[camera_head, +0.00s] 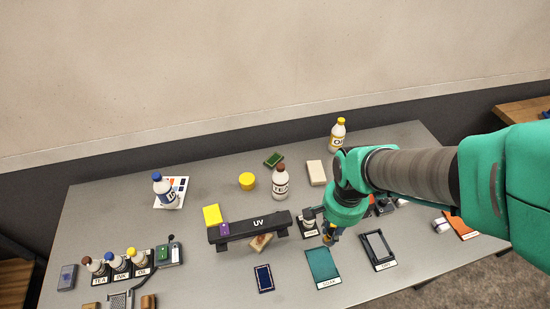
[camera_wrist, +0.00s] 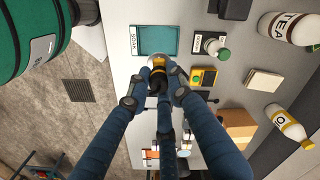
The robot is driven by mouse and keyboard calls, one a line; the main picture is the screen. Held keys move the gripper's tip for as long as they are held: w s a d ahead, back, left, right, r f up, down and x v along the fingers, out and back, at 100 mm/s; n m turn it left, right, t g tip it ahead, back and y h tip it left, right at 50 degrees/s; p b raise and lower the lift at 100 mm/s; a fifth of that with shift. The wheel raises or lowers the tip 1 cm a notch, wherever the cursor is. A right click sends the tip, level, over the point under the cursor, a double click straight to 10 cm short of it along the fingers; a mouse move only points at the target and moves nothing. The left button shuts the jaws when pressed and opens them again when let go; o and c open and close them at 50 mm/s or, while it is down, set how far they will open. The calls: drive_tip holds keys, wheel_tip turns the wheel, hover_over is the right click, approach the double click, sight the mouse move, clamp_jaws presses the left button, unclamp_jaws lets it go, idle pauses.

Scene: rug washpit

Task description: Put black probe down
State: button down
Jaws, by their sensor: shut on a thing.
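My gripper (camera_head: 331,229) is low over the table's front right part, just above and beside the teal mat. In the wrist view its blue fingers (camera_wrist: 160,84) are closed around the black probe (camera_wrist: 157,72), a small dark piece with yellow-orange parts. The fingers hide much of it. I cannot tell whether its tip touches the table. The teal mat (camera_head: 322,263), with a white label along its edge, also shows in the wrist view (camera_wrist: 156,39). A yellow meter (camera_wrist: 203,78) lies beside the fingers in the wrist view.
The grey table (camera_head: 205,288) has clear room at its front. Left of my gripper are a black UV bar (camera_head: 248,227) and a blue pad (camera_head: 264,278). A dark frame (camera_head: 378,248) lies right of the mat. Bottles, including a brown-capped one (camera_head: 280,184), stand behind.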

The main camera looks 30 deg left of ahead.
drive_tip(key=s+a+f+p, duration=0.1)
drive_tip(key=a+f, duration=0.2)
drive_tip(key=a, duration=3.2)
wheel_tip(320, 180, down, 11)
drive_tip(key=shift+d, duration=0.25)
drive_tip(key=shift+a, duration=0.1)
drive_tip(key=w+a, duration=0.2)
drive_tip(key=a, duration=0.2)
drive_tip(key=w+a+f, duration=0.1)
drive_tip(key=w+a, duration=0.2)
drive_tip(key=a, duration=0.2)
drive_tip(key=w+a, duration=0.3)
drive_tip(key=a, duration=0.1)
drive_tip(key=shift+w+a+f, duration=0.1)
drive_tip(key=shift+a+f, duration=0.1)
drive_tip(key=shift+f, duration=0.1)
drive_tip(key=shift+f, duration=1.65)
